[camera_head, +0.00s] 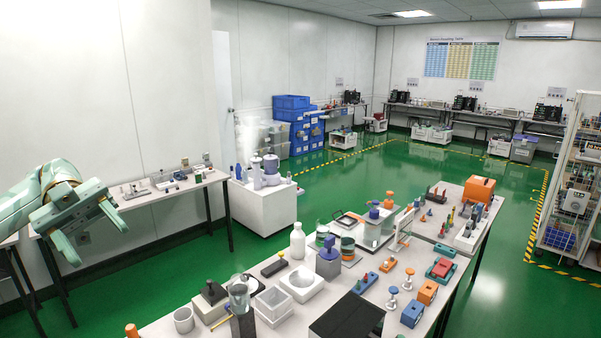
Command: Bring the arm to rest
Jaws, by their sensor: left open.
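My left arm (30,203) comes in from the left edge, pale green and white, raised in front of the white wall. My left gripper (97,242) is at its end, with its two fingers spread apart and pointing down and to the right. Nothing shows between the fingers. It hangs in the air to the left of the near table, and appears in front of the narrow wall bench. My right gripper is out of view.
The near table (388,270) holds handheld testers, a white bottle (297,241), a glass beaker (238,294) and white trays. A narrow bench (150,193) runs along the left wall. A white cabinet (262,208) stands beyond it. Green floor is open in the middle.

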